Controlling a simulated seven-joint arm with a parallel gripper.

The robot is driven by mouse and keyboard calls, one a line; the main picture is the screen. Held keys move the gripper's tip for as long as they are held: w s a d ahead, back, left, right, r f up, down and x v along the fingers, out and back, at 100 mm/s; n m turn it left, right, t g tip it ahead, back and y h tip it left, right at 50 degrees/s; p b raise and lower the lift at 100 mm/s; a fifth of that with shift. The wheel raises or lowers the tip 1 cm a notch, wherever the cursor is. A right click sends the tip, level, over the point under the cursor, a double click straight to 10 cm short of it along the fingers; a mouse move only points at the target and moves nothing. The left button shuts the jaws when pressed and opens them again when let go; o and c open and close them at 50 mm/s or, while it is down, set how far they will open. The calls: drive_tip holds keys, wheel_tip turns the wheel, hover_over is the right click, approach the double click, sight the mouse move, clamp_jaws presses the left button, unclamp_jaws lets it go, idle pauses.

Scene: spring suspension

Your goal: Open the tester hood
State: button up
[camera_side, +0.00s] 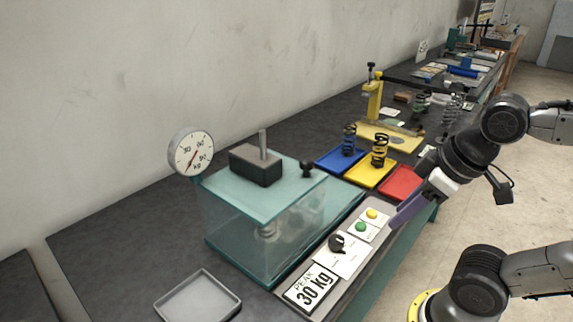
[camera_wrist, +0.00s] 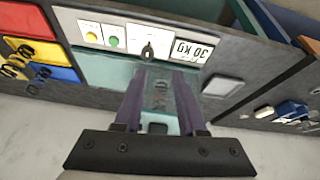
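The tester hood (camera_side: 250,222) is a clear, teal-tinted box with a teal top, and it looks shut on the tester. A small black knob (camera_side: 307,169) stands on its top near the right corner. A dark block with an upright rod (camera_side: 257,163) is at the middle of the top. My gripper (camera_side: 397,224) is to the right of the hood, beside the button panel and apart from the knob. In the wrist view, the purple fingers of my gripper (camera_wrist: 161,100) stand apart with nothing held between them. They cover part of the teal area (camera_wrist: 108,73).
The control panel (camera_side: 350,246) has green and yellow buttons, a black dial and a 30 kg display. Blue (camera_side: 333,162), yellow (camera_side: 362,176) and red (camera_side: 400,184) trays lie behind the tester; springs stand on blue and yellow. A grey tray (camera_side: 198,296) is at the front.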

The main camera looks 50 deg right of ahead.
drive_tip(key=o, duration=0.4)
drive_tip(key=w+r+n, duration=0.1)
drive_tip(key=r, duration=0.2)
drive_tip(key=w+r+n, duration=0.1)
drive_tip(key=r, duration=0.3)
drive_tip(key=w+r+n+g, duration=0.1)
drive_tip(key=r+n, duration=0.1)
drive_tip(key=r, duration=0.1)
drive_tip(key=shift+w+d+r, duration=0.1)
drive_tip(key=shift+w+r, duration=0.05)
drive_tip(key=shift+w, duration=0.15)
drive_tip(key=w+r+n+g, duration=0.2)
drive_tip(key=w+r+n, duration=0.1)
drive_tip(key=w+r, duration=0.3)
drive_tip(key=g, duration=0.2)
hover_over(307, 161)
drive_tip(key=f, duration=0.1)
drive_tip(key=shift+n, duration=0.4)
wheel_tip(307, 161, down, 14)
drive_tip(key=shift+f, duration=0.1)
drive_tip(key=shift+c, duration=0.2)
clamp_jaws()
